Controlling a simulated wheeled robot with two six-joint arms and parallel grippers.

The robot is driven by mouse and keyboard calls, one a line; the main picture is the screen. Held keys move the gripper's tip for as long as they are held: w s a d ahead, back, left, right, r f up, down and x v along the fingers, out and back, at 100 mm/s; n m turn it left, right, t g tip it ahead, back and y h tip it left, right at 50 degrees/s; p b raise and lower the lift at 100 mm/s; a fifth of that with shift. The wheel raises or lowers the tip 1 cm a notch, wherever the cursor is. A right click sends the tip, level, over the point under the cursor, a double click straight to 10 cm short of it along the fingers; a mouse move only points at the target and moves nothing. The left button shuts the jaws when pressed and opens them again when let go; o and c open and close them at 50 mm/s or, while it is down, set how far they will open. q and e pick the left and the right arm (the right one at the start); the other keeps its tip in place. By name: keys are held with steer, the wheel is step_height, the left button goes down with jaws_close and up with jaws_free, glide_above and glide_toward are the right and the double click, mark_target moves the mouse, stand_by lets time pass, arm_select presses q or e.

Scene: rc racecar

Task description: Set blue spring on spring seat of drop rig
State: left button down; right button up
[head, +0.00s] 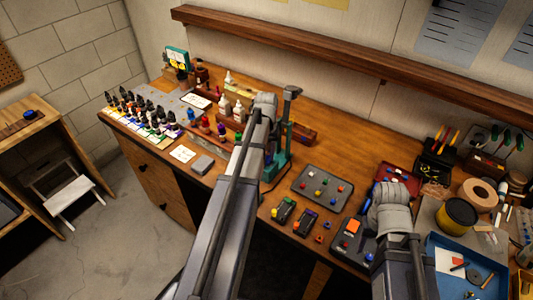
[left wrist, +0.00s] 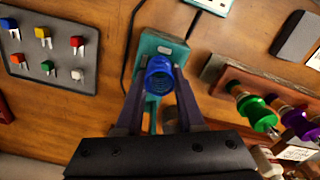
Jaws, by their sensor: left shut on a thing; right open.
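The blue spring (left wrist: 159,76) is held between the two fingers of my left gripper (left wrist: 160,82) in the left wrist view, seen end-on. Behind it is the teal drop rig (left wrist: 163,44); the spring covers part of it. I cannot tell whether the spring touches the rig, and the spring seat cannot be made out. In the head view the drop rig (head: 285,145) stands mid-bench, partly behind my left arm, which hides the left gripper and spring. My right arm is over the right part of the bench, with its jaws hidden.
A wooden rack (left wrist: 232,82) with green and purple coil parts is close beside the left gripper. A grey tray (head: 322,186) with coloured pieces lies right of the rig. Bottles (head: 225,106) stand to its left. A wall shelf (head: 290,45) runs above the bench.

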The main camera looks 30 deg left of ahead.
arm_select(q)
steer(key=shift+f, duration=0.35)
arm_select(e)
steer(key=shift+f, duration=0.35)
arm_select(q)
steer(key=shift+c, duration=2.2)
jaws_free()
arm_select(e)
steer(key=shift+r, duration=0.1)
arm_select(q)
step_height(320, 180, up, 8)
steer(key=p, duration=0.7)
arm_select(e)
step_height(320, 180, up, 8)
arm_select(q)
steer(key=shift+f, duration=0.1)
arm_select(e)
steer(key=shift+f, duration=0.2)
